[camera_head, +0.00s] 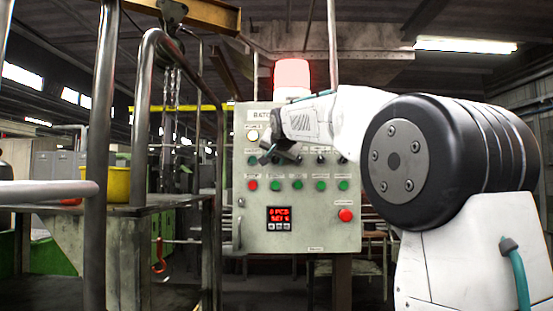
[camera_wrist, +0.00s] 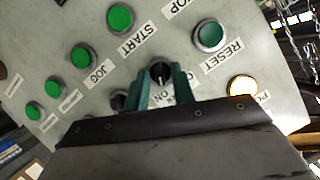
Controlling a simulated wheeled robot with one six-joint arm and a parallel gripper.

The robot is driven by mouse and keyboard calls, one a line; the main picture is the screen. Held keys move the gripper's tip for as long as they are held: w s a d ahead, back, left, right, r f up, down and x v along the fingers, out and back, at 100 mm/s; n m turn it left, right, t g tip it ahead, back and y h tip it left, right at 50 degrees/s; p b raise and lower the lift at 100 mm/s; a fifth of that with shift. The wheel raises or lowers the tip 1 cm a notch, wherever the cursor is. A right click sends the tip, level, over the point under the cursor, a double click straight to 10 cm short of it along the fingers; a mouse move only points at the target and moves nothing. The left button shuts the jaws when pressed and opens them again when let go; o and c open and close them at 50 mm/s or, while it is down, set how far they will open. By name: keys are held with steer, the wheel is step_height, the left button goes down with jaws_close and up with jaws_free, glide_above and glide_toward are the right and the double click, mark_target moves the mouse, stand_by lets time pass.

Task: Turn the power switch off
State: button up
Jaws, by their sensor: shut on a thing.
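The power switch (camera_wrist: 160,71) is a small black rotary knob on the grey control panel (camera_head: 300,225). In the wrist view my gripper (camera_wrist: 160,80) has its two green fingers on either side of the knob, shut on it. Which way the knob is turned is hard to tell. In the head view my gripper (camera_head: 268,155) is at the panel's upper left and hides the switch. A lamp (camera_wrist: 242,87) next to the switch glows pale yellow-white.
A red button (camera_head: 345,215) and a lit red display (camera_head: 279,219) are lower on the panel. A red beacon (camera_head: 292,75) glows on top. Metal railings (camera_head: 100,150) stand left of the panel.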

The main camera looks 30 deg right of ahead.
steer(key=n+g+h, duration=0.1)
steer(key=n, duration=0.1)
steer(key=n+h, duration=0.1)
steer(key=n, duration=0.1)
steer(key=shift+w+a+g, duration=0.15)
steer(key=shift+a+g, duration=0.05)
steer(key=shift+g, duration=0.2)
steer(key=n+g+h, duration=0.1)
steer(key=n+h, duration=0.1)
steer(key=n, duration=0.1)
steer(key=shift+w+a, duration=0.1)
steer(key=shift+n+h, duration=0.3)
stand_by(0.3)
steer(key=o, duration=1)
steer(key=v, duration=0.7)
steer(key=shift+s+a+r, duration=0.15)
steer(key=shift+s+a, duration=0.15)
